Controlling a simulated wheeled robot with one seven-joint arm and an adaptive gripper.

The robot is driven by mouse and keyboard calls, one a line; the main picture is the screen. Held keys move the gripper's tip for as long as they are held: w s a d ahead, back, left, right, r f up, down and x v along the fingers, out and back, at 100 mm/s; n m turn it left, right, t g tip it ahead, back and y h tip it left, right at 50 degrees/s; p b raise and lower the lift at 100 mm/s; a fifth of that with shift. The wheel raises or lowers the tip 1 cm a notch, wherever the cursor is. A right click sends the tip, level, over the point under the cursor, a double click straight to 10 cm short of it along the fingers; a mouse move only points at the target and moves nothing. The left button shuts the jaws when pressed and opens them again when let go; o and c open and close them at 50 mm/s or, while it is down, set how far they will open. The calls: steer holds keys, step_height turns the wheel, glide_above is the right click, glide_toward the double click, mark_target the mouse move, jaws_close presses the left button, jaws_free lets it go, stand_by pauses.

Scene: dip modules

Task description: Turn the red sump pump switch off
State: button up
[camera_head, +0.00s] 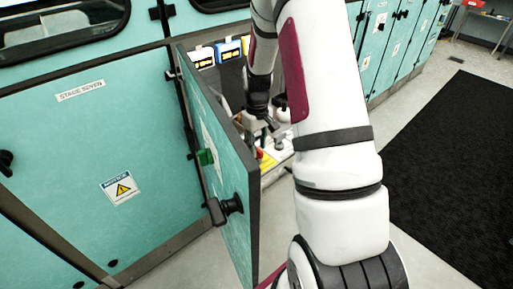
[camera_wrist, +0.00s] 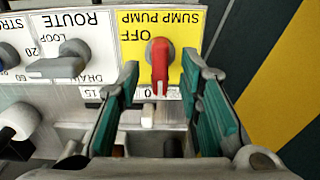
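The red sump pump switch (camera_wrist: 160,66) is a red handle on a yellow plate (camera_wrist: 187,23) in the wrist view. The plate reads SUMP PUMP and OFF, upside down in the picture. The handle points toward the bottom of the picture, and OFF is printed to the upper left of its pivot. My gripper (camera_wrist: 162,76) is open, with green-padded fingers to the left and right of the handle. Gaps show between the handle and both fingers. In the head view my gripper (camera_head: 262,128) is partly hidden behind the open cabinet door.
A pale round knob (camera_wrist: 18,122) is at lower left. The open teal door (camera_head: 232,185) stands close to my arm. A dark mat (camera_head: 450,165) covers the floor at right.

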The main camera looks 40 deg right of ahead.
steer(key=shift+f, duration=0.5)
jaws_close()
